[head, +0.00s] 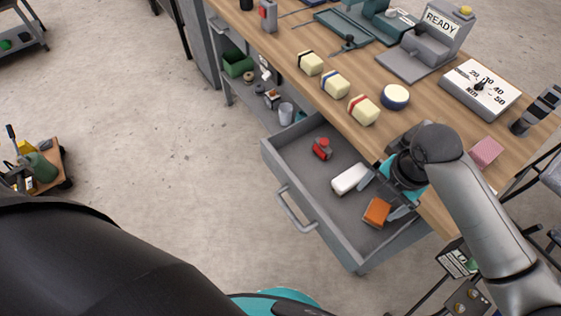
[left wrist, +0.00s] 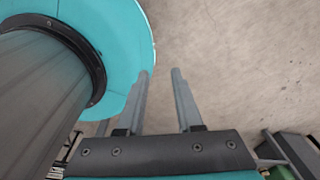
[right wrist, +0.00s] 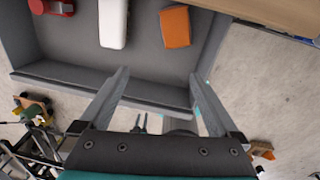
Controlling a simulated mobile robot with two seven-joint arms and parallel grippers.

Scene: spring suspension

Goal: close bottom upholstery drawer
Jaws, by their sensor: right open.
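The grey drawer (head: 330,215) under the workbench is pulled out. Its bar handle (head: 294,210) is on the front panel, facing left. Inside lie a red item (head: 321,149), a white block (head: 350,178) and an orange block (head: 377,212). My right gripper (head: 388,193) is open and empty over the drawer's right part. In the right wrist view, the drawer's wall (right wrist: 100,84) lies beyond the spread fingers (right wrist: 158,95). My left gripper (left wrist: 160,85) is open and empty over bare floor in the left wrist view, with my base beside it. It is hidden in the head view.
A lower shelf (head: 262,112) holds a green bin (head: 237,64).

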